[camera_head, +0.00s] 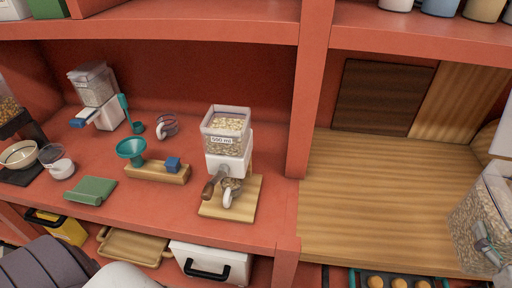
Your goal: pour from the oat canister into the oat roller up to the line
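The oat roller (228,155) stands upright in the middle of the red shelf, on a wooden board. Its clear hopper holds pale flakes, seen above and below a white label that seems to read 500 ml. A brown-handled crank is at its front, and a small clear cup (231,192) sits under the spout. A large clear canister (474,219) of oat-like flakes is at the right edge, partly cut off. A grey-teal clip-like part is on its front. Neither gripper can be made out; only part of my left arm shows at bottom left.
Left of the roller are a teal funnel (131,149) over a wooden block, a glass measuring cup (167,125), a green cloth (91,190) and a white dispenser (97,95). A red upright (308,100) divides the shelf from the wooden counter (375,200), whose middle is clear.

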